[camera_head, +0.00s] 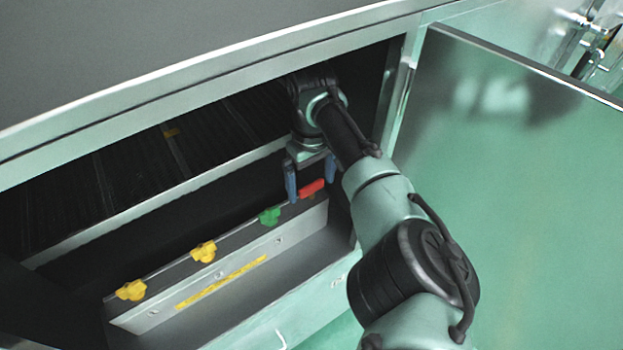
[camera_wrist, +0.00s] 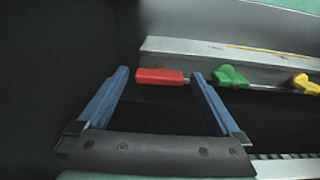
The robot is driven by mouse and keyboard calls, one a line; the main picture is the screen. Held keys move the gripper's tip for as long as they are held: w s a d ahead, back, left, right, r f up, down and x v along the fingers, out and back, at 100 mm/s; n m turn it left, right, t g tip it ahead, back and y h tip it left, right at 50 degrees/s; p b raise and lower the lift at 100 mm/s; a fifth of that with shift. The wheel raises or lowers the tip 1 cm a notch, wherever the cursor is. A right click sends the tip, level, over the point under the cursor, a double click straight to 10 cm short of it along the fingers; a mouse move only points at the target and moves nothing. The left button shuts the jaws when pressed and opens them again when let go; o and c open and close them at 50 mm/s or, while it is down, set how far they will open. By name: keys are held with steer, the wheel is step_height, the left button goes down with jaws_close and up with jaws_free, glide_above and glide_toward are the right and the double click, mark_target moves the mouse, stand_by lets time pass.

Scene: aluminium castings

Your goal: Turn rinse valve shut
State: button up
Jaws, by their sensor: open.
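A row of valve handles sits along a metal ledge inside the open cabinet. The red handle (camera_head: 312,187) is a straight bar at the right end; it also shows in the wrist view (camera_wrist: 160,76). A green handle (camera_head: 269,216) is to its left, then two yellow handles (camera_head: 203,252) (camera_head: 131,290). No label tells me which one is the rinse valve. My gripper (camera_head: 311,187) is open, with its blue fingers on either side of the red handle. In the wrist view, my gripper (camera_wrist: 160,74) has the red handle between its fingertips, apparently without contact.
The cabinet's top frame (camera_head: 210,75) runs above my arm. An open door panel (camera_head: 510,130) stands at the right. A metal ledge (camera_head: 230,278) with a yellow strip carries the valves. The dark interior beside the gripper looks clear.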

steer(key=shift+w, duration=0.1)
steer(key=c, duration=1.3)
